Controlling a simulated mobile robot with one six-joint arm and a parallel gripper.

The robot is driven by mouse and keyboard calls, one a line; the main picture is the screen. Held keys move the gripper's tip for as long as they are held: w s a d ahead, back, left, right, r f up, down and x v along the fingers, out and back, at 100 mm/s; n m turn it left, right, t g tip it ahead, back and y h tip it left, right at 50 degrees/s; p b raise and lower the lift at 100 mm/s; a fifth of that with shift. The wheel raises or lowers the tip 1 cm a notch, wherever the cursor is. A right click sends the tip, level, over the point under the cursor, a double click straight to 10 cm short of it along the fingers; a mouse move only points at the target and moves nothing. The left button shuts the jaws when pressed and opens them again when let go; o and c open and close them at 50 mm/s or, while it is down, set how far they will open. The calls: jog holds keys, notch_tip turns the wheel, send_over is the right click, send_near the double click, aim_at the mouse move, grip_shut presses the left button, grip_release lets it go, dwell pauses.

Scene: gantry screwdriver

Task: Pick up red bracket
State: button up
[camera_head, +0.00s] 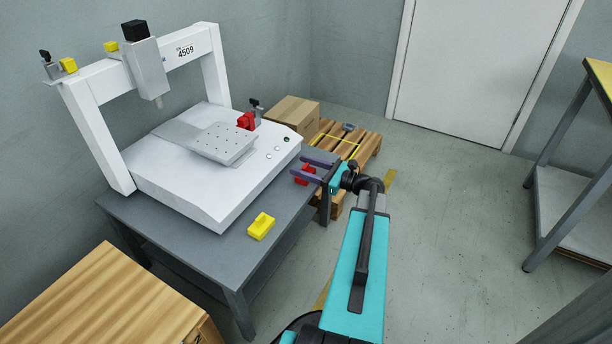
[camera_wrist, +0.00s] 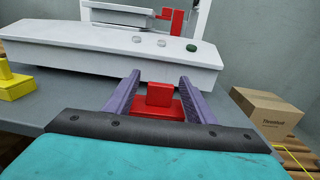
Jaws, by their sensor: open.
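A red bracket (camera_head: 305,175) sits near the right edge of the grey table, in front of the white gantry machine. In the wrist view the red bracket (camera_wrist: 158,101) shows between the two purple fingers, with its flat base and raised block visible. My gripper (camera_head: 305,168) is open, its fingers reaching left over the table's edge on either side of the bracket. In the wrist view my gripper (camera_wrist: 158,82) points toward the machine. I cannot tell whether a finger touches the bracket.
A yellow bracket (camera_head: 261,226) lies on the grey table (camera_head: 190,243). The white gantry machine (camera_head: 225,200) stands behind, with another red part (camera_head: 246,121) on it. A cardboard box (camera_head: 292,111) and a wooden pallet (camera_head: 369,148) are beyond the table.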

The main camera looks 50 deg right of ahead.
jog(key=shift+b+x, duration=0.5)
jog(key=shift+x, duration=1.05)
jog(key=shift+c, duration=0.4)
jog(key=c, duration=1.1)
